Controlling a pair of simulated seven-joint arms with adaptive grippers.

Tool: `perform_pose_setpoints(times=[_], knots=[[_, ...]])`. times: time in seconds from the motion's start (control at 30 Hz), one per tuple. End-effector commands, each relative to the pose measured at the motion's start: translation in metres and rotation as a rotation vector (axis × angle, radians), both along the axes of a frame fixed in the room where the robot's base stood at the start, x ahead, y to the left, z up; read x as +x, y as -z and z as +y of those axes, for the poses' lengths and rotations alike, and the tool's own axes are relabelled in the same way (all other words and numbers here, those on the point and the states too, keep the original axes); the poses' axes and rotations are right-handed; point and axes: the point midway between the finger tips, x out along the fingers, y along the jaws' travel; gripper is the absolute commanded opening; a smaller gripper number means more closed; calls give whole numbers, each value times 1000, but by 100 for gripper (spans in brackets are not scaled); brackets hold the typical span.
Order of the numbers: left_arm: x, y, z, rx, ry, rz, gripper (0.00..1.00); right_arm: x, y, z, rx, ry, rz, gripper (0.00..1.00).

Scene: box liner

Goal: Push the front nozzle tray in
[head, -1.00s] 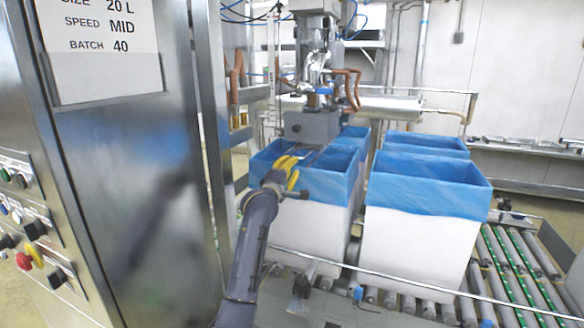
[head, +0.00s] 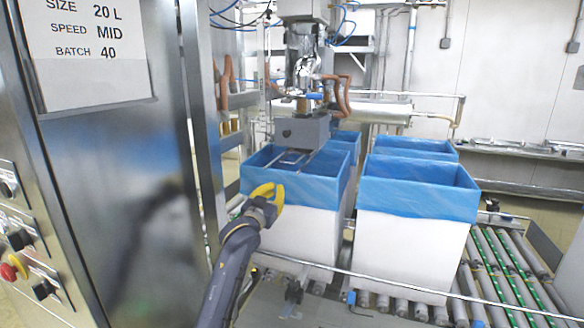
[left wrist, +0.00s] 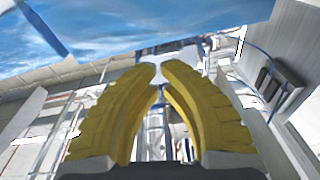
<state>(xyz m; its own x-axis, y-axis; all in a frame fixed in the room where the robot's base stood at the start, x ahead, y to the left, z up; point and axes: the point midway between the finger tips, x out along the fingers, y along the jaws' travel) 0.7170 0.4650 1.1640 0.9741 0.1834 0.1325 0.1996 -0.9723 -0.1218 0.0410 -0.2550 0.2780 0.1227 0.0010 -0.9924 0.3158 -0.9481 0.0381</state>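The grey nozzle block (head: 303,132) hangs above the front left lined box. A thin metal frame, which looks like the front nozzle tray (head: 290,158), sticks out under it over the box's opening. My left gripper (head: 275,188) has yellow fingers and is in front of the box's blue liner, lower and nearer than the tray, apart from it in the picture. In the left wrist view its fingertips (left wrist: 159,68) come together with nothing visible between them. The tray cannot be made out clearly there. My right gripper is not in view.
The white box (head: 300,235) with blue liner stands under the nozzle. Another lined box (head: 410,250) stands to its right on the roller conveyor (head: 505,270), with more behind. A metal cabinet (head: 120,190) stands close on the left. A thin rail crosses in front of the boxes.

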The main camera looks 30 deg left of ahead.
Motion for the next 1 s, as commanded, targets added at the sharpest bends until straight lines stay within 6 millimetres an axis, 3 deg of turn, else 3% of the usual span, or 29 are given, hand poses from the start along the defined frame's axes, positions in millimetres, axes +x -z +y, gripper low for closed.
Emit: perform_pose_setpoints(times=[0.3, 0.5, 0.73, 1.0], knots=[[-17, -16, -3, 693, -118, 112, 0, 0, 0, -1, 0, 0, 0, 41], [-22, -23, -3, 1063, -186, 185, 0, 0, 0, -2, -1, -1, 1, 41], [-23, -22, -2, 1325, -227, 249, 0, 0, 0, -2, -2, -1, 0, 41], [-16, -23, 0, 1409, -239, 268, 0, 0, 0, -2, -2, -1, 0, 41]])
